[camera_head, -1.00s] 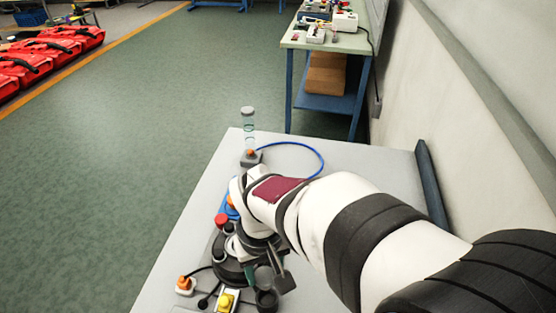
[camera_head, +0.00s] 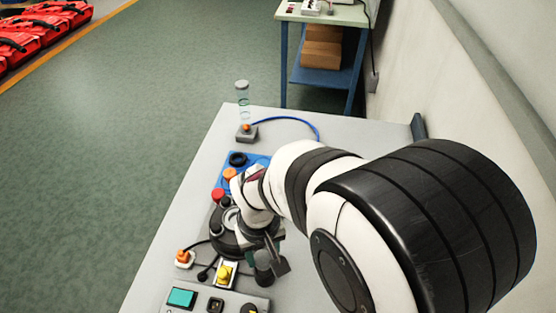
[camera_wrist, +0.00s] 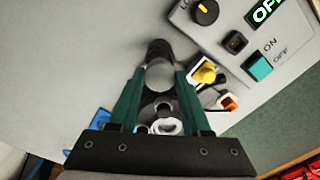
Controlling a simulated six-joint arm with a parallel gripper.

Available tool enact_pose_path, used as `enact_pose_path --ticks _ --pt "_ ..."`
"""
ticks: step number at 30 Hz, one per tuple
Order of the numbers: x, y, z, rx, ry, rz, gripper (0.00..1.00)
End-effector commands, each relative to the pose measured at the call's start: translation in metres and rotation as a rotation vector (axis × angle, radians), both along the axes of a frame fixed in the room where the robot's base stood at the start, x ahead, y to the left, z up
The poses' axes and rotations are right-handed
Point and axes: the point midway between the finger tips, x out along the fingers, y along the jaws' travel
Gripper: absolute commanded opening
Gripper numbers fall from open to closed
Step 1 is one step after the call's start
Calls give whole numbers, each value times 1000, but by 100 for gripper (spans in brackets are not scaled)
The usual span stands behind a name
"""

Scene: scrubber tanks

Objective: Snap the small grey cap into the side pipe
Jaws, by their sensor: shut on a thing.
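The small grey cap (camera_wrist: 159,76) sits between the green fingers of my gripper (camera_wrist: 160,82) in the wrist view. My gripper is shut on it. A short dark pipe end (camera_wrist: 159,48) shows just beyond the cap and is partly covered by it. In the head view the grey cap (camera_head: 263,259) stands over the dark pipe (camera_head: 264,276), beside my gripper (camera_head: 268,250), low at the right of the round black base. I cannot tell whether the cap touches the pipe or is seated in it.
A control panel (camera_head: 205,303) with a teal button (camera_head: 181,297) lies in front. A yellow connector (camera_head: 224,273) and an orange one (camera_head: 183,257) are close by. A clear column (camera_head: 243,103) with a blue hose (camera_head: 300,121) stands at the back. The table's right middle is hidden by my arm.

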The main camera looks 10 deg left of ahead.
Motion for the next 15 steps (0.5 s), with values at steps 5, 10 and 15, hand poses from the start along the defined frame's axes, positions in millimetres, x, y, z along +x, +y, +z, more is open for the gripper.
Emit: enact_pose_path --ticks 5,10,15 --pt "0 0 -3 -1 1 0 0" --pt "0 0 -4 0 0 0 0" --pt "0 0 -4 0 0 0 0"
